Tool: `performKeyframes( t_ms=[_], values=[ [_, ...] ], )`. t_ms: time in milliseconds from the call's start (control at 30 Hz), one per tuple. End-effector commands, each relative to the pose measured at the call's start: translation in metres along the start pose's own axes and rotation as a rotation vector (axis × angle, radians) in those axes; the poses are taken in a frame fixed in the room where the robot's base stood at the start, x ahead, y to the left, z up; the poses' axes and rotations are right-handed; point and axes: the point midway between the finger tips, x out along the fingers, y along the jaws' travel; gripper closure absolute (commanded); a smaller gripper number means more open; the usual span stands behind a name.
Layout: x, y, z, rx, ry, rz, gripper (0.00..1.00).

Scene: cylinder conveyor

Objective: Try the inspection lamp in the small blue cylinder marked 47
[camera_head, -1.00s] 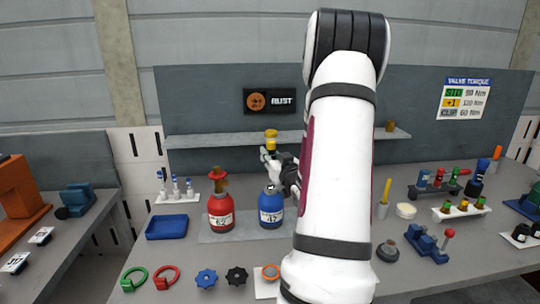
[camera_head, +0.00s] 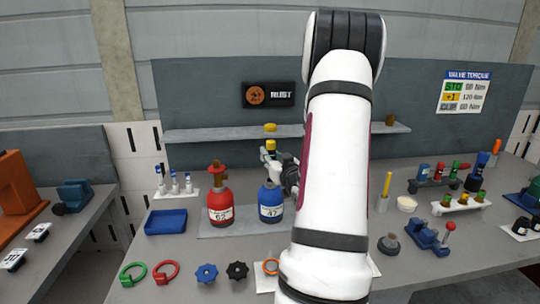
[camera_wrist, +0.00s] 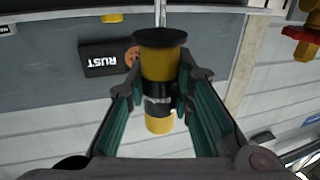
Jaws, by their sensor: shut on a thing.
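The blue cylinder marked 47 (camera_head: 271,212) stands upright on a grey mat on the bench. A red cylinder marked 62 (camera_head: 220,214) with a brass and red valve on top stands to its left. My gripper (camera_head: 270,155) is just above the blue cylinder's neck, and in the wrist view (camera_wrist: 158,92) its fingers are closed on a yellow, black-banded lamp (camera_wrist: 157,66). The lamp has a wide black end; its yellow top (camera_head: 270,145) shows in the head view. I cannot tell whether its lower end meets the cylinder's neck.
A shelf (camera_head: 225,135) behind holds another yellow piece (camera_head: 270,127), under a RUST sign (camera_head: 268,95). A blue tray (camera_head: 166,222) lies left. Rings and handwheels lie along the front. Racks and a small blue vise (camera_head: 428,238) stand right, partly beyond my arm.

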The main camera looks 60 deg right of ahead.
Motion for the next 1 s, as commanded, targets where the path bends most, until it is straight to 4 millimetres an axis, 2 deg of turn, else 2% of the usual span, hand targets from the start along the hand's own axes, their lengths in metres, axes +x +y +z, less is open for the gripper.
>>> performKeyframes(
  t_ms=[533, 1000],
  values=[
    [0.0, 0.0, 0.013, 0.0, 0.001, 0.001, 1.0],
    [0.0, 0.0, 0.012, 0.0, 0.001, 0.001, 1.0]
  ],
)
